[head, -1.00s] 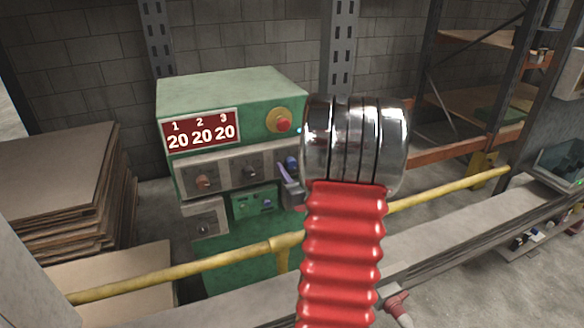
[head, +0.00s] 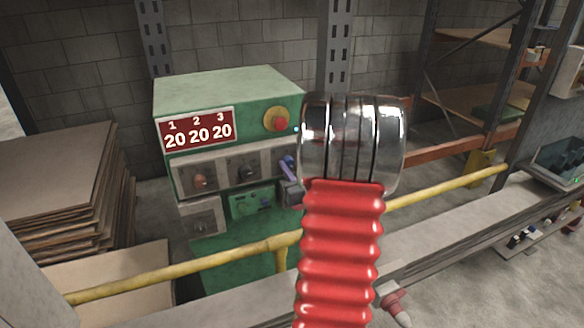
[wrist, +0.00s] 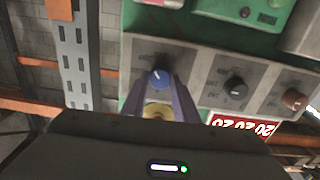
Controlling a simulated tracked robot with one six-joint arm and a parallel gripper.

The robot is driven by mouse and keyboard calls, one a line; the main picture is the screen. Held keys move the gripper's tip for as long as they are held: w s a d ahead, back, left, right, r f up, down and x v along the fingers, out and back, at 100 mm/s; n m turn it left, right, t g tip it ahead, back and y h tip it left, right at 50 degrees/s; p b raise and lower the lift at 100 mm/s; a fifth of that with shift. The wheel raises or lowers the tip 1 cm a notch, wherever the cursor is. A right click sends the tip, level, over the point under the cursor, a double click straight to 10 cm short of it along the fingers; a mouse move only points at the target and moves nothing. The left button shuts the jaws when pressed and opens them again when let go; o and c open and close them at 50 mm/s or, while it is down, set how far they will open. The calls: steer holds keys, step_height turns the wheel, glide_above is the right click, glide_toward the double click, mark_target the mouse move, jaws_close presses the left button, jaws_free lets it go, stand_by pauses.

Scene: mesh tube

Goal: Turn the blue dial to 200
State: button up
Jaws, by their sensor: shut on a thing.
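The blue dial (wrist: 161,77) is on a grey panel of the green machine (head: 228,90), at the right end of a row of dials. In the wrist view my gripper (wrist: 160,80) has its violet fingers on either side of the dial, shut on it. In the head view my gripper (head: 288,165) is small at the panel's right edge, and its fingers largely hide the dial. The red display (head: 197,130) reads 20 under each of 1, 2 and 3.
A dark dial (head: 246,173) and an orange-brown dial (head: 203,181) sit left of the blue one. A red button (head: 278,121) is above. A yellow rail (head: 180,270) crosses in front. My red, ribbed arm part blocks the view right of the machine.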

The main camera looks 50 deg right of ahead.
steer(key=shift+n, duration=1)
steer(key=o, duration=1.1)
steer(key=shift+c, duration=0.2)
steer(key=shift+a, duration=0.1)
